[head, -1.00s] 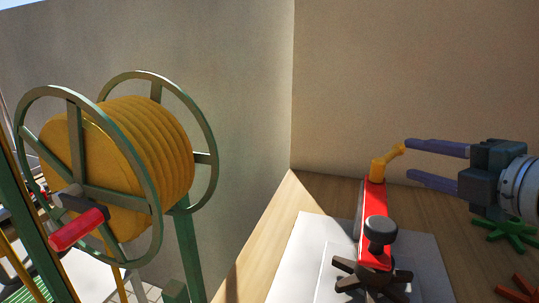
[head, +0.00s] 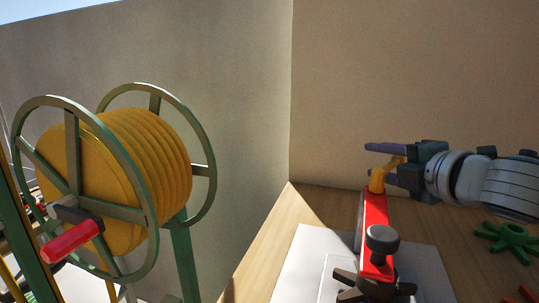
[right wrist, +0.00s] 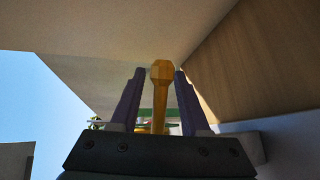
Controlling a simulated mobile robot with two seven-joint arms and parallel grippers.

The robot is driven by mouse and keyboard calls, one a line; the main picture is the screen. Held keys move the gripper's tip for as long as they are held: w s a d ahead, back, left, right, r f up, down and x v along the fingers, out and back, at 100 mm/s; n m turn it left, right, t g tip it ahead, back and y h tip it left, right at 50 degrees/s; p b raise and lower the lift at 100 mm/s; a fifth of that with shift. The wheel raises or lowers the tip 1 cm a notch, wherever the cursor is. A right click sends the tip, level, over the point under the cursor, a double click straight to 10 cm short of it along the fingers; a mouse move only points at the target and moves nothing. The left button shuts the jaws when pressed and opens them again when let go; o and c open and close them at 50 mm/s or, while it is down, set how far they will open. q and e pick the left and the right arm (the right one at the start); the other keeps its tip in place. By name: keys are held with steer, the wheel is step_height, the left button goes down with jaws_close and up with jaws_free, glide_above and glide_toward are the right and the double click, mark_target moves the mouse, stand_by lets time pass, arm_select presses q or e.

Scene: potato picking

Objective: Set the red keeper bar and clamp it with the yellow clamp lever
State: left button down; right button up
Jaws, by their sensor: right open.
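The red keeper bar (head: 374,220) lies over a dark star-shaped part, with a dark round knob (head: 382,240) on its near half. The yellow clamp lever (head: 378,179) stands at the bar's far end, its upper part bent to the right. My right gripper (head: 374,162) is open, with its fingers on either side of the lever's upper part. In the right wrist view the yellow lever (right wrist: 160,95) stands between the two purple fingers (right wrist: 157,100), with a gap visible on both sides. My left gripper is not in view.
A white plate (head: 300,262) lies under the bar on the wooden table (head: 262,255). A green star-shaped part (head: 508,236) lies at the right. A large yellow reel (head: 120,170) with green wheels and a red handle (head: 72,241) stands at the left. Walls close off the back.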

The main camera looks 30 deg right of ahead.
steer(key=shift+c, duration=0.3)
jaws_close()
stand_by(1.0)
